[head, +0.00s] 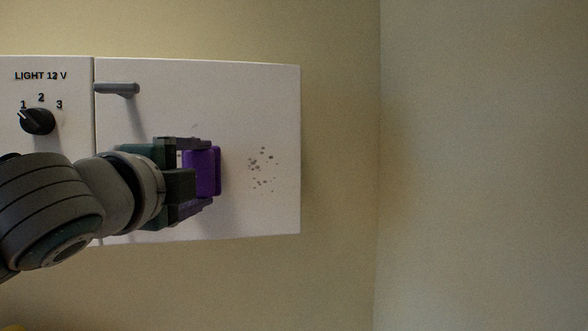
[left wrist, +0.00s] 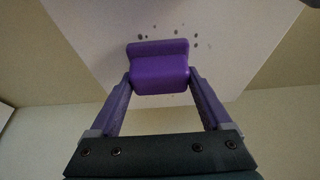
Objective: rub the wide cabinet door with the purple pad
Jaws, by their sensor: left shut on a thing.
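The wide cabinet door (head: 258,105) is a white panel on the wall, with a grey handle (head: 117,89) at its upper left. A cluster of grey specks (head: 262,170) marks its right half. My left gripper (head: 208,172) is shut on the purple pad (head: 216,172), just left of the specks in the head view. In the left wrist view the purple pad (left wrist: 160,72) sits between the two fingers, with specks showing around its far edge. I cannot tell whether the pad touches the door. My right gripper is not in view.
Left of the door is a white panel with a black knob (head: 38,121) numbered 1 to 3 and the label "LIGHT 12 V". Bare wall (head: 340,150) lies right of the cabinet, up to a room corner. A bit of something yellow shows at the bottom left.

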